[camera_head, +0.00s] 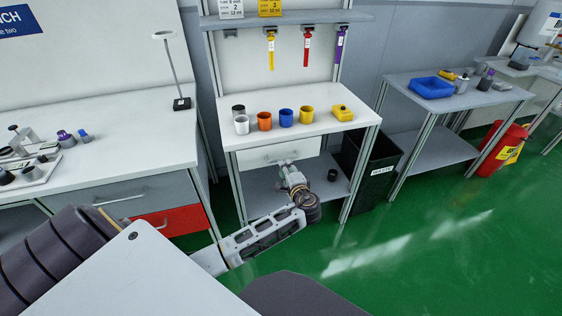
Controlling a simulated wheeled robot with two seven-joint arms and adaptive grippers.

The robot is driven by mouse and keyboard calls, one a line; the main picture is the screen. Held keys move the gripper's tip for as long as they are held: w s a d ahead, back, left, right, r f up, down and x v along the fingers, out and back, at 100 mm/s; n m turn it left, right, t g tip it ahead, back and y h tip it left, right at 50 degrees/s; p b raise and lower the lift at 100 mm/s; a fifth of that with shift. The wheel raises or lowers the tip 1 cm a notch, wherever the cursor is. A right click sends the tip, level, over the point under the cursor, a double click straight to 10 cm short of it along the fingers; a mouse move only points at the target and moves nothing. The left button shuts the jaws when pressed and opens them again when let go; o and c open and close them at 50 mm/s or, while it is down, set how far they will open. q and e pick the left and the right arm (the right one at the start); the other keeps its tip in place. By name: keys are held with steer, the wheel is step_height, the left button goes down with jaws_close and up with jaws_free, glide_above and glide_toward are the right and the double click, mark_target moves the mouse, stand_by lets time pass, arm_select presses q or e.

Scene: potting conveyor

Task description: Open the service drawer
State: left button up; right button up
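A white drawer (262,154) sits under the top of the middle workbench (220,111). Its front looks about flush with the bench frame, so it appears closed. My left arm reaches from the lower left toward this drawer. My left gripper (287,164) is at the lower middle of the drawer front, where a handle seems to be. The gripper is small and partly hidden by its own wrist, so I cannot tell whether it touches the handle or how its fingers stand. My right gripper is not in view.
White, orange, blue and yellow cups (305,115) stand on the bench top, with a yellow device (342,113). A dark cup (332,175) is on the lower shelf (262,190). A black waste bin (377,172) stands right. The left bench has grey and red (170,220) drawers.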

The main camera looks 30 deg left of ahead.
arm_select(q)
steer(key=shift+b+x, duration=0.3)
steer(key=shift+x, duration=3.5)
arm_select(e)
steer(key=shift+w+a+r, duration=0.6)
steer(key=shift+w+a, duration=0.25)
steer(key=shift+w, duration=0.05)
arm_select(q)
steer(key=c, duration=0.7)
jaws_close()
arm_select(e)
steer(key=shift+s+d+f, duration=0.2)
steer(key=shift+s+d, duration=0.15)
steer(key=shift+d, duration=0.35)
